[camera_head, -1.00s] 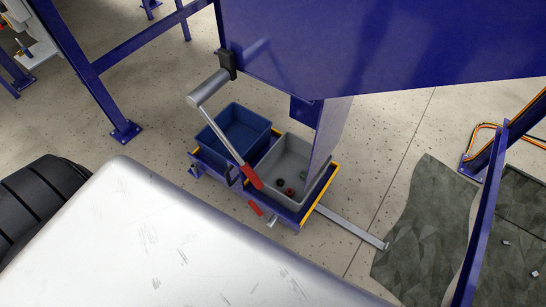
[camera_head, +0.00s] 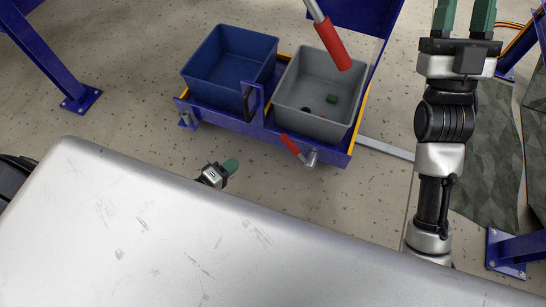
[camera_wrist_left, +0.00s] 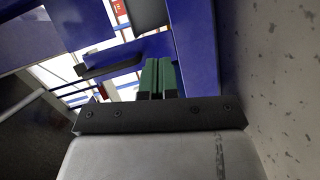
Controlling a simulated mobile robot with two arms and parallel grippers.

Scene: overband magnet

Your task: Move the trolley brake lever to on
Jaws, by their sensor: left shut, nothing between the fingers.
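The trolley (camera_head: 225,117) is a low blue frame with yellow edges, standing on the floor. Its brake lever (camera_head: 290,145) has a short red grip, tilted up to the left from a metal pivot at the trolley's near right side. My left gripper (camera_head: 231,166) is shut and empty, in front of the trolley and left of the lever, apart from it. Its green fingers (camera_wrist_left: 158,77) are together in the left wrist view, near blue metalwork; the lever cannot be made out there. My right gripper (camera_head: 464,16) stands at the top right, fingers apart, tips at the picture's edge.
A blue bin (camera_head: 232,62) and a grey bin (camera_head: 318,92) with small pieces sit on the trolley. A longer red-gripped lever (camera_head: 333,45) hangs above the grey bin. Open floor lies left of the trolley.

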